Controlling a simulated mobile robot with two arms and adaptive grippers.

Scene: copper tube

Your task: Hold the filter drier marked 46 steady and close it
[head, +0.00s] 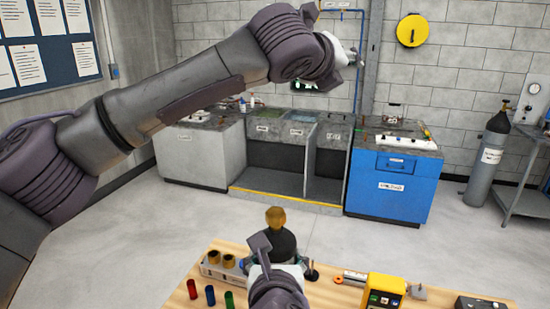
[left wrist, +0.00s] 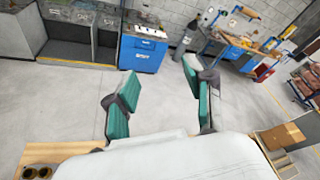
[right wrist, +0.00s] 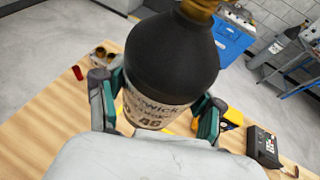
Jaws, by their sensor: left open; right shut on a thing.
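The filter drier marked 46 (right wrist: 165,65) is a black bottle-shaped body with a pale label and a brass top. In the head view the filter drier (head: 283,242) stands about upright over the wooden table, its brass top (head: 275,217) uppermost. I cannot tell how tight the brass top is. My right gripper (head: 278,268) is shut around the lower body, with a green-padded finger on each side in the right wrist view (right wrist: 160,108). My left gripper (head: 345,62) is high up, far from the filter drier. It is open and empty in the left wrist view (left wrist: 160,85).
The wooden table (head: 235,250) holds a pale block with two brass cups (head: 221,262), red, blue and green cylinders (head: 210,295), a yellow device (head: 384,291) and a black box (head: 480,302). Behind are open floor, a grey sink counter and a blue cabinet (head: 388,186).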

